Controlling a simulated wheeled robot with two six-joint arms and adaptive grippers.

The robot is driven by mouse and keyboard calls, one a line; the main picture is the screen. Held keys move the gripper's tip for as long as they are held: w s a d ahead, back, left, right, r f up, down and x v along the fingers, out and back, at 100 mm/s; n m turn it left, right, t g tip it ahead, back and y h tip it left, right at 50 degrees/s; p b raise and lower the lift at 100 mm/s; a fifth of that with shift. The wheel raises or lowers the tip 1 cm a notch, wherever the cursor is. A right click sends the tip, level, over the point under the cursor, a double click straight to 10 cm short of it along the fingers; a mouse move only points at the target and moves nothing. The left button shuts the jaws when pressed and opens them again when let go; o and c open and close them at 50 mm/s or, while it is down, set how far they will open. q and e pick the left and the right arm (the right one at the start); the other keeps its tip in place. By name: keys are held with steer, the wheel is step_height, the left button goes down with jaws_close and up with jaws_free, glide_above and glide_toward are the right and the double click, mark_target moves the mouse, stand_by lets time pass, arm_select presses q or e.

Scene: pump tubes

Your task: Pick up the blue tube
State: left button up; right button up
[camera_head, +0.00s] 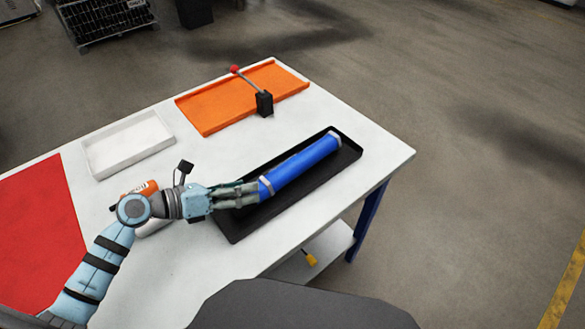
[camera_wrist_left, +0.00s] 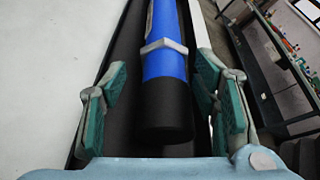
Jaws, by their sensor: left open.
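The blue tube (camera_head: 301,166) lies lengthwise in a long black tray (camera_head: 233,232) on the white table. It has a metal band near each end. In the left wrist view, the blue tube (camera_wrist_left: 165,65) points toward me with its black end between the fingers. My left gripper (camera_head: 258,190) is at the near left end of the tube. In the left wrist view, my left gripper (camera_wrist_left: 163,110) is open, with a green-padded finger on each side of the black end. Contact with the tube cannot be told. My right gripper is not in view.
An orange tray (camera_head: 215,108) and a black block with a red-knobbed lever (camera_head: 264,103) stand at the back. A white tray (camera_head: 128,144) and a red mat (camera_head: 38,225) are to the left. An orange-and-white object (camera_head: 147,187) is partly hidden behind my left arm. The table's right end is clear.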

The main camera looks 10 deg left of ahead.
mark_target(260, 185)
arm_select(q)
steer(key=x, duration=0.4)
steer(key=shift+w+d+r, duration=0.2)
steer(key=shift+w+d, duration=0.05)
steer(key=shift+d, duration=0.15)
steer(key=shift+r, duration=0.1)
steer(key=c, duration=1.2)
